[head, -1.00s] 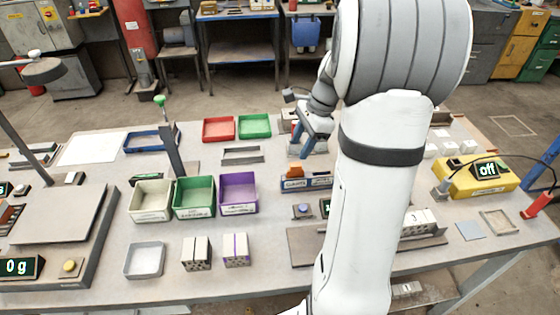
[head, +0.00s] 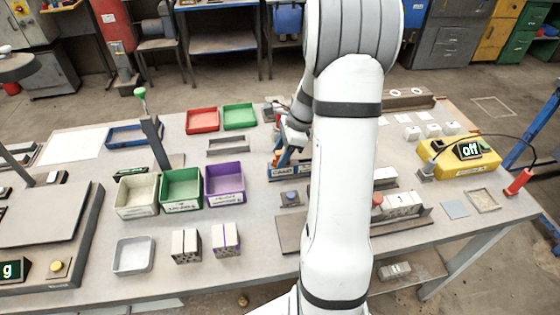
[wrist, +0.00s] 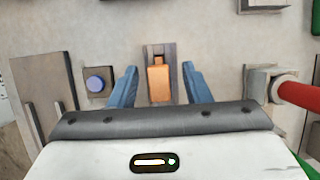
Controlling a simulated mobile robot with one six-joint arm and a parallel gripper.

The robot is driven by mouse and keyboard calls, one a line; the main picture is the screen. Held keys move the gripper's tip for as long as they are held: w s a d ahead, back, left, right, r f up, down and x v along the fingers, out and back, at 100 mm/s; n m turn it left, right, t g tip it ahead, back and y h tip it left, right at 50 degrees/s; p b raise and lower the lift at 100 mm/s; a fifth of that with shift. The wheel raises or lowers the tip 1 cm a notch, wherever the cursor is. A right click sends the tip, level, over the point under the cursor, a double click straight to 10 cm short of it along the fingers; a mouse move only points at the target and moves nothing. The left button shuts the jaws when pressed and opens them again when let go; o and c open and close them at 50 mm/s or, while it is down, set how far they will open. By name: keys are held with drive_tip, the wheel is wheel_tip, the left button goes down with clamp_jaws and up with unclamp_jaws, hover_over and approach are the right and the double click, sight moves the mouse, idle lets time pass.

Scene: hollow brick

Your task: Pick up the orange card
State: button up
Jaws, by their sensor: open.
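The orange card (wrist: 159,85) stands in a narrow grey slot of the card holder (wrist: 151,52) in the wrist view. My gripper (wrist: 160,88) is open, with one blue finger on each side of the card and a gap on both sides. In the head view my gripper (head: 283,156) is over the blue holder labelled CARDS (head: 291,173). There my arm hides part of the holder, and the card is hard to make out.
A blue round button (wrist: 95,84) on a grey block is left of the holder in the wrist view. A red cylinder (wrist: 300,95) lies at right. In the head view, a purple bin (head: 224,183) stands left of the holder; a yellow box (head: 460,158) is far right.

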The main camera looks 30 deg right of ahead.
clamp_jaws()
idle(0.4)
